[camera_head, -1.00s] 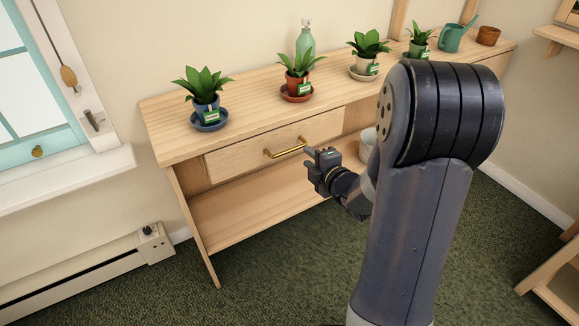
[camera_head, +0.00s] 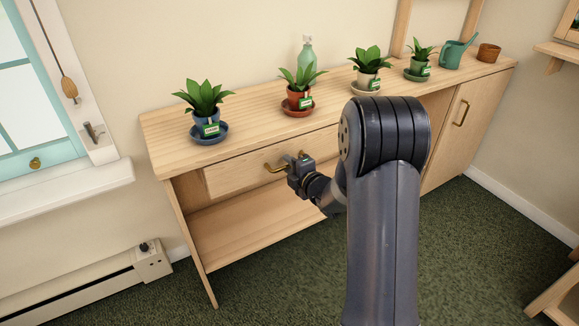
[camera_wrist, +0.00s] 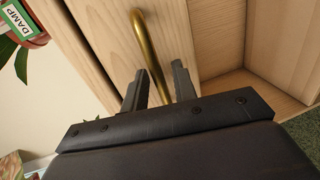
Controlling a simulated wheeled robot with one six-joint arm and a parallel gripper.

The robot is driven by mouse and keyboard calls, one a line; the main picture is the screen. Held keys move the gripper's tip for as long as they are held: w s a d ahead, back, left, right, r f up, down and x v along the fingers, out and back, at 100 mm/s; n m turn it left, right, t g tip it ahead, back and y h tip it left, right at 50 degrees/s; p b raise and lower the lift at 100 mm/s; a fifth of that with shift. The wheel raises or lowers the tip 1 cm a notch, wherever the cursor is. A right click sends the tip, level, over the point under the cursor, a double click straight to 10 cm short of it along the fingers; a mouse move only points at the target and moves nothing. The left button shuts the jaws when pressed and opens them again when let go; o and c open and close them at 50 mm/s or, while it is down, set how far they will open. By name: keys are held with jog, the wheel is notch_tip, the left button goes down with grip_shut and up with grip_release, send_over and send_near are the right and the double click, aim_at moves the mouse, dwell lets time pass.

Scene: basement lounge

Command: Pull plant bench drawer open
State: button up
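The plant bench (camera_head: 160,140) is light wood and stands against the wall. Its drawer (camera_head: 225,178) sits under the top on the left side and looks shut or nearly so. The drawer has a brass bar handle (camera_head: 272,168), whose right part is hidden by my gripper (camera_head: 293,165). In the wrist view the handle (camera_wrist: 148,45) runs down between the two dark fingers of my gripper (camera_wrist: 158,82). The fingers are apart, with a gap on each side of the bar. My arm hides part of the bench front.
Several potted plants stand on saucers on the bench top, among them a blue-potted one (camera_head: 205,108) above the drawer. A green spray bottle (camera_head: 306,55), a watering can (camera_head: 457,50) and a cabinet door (camera_head: 455,130) are farther right. The green carpet (camera_head: 270,270) in front is clear.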

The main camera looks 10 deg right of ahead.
jog(key=shift+w, duration=0.2)
grip_shut()
dwell(0.5)
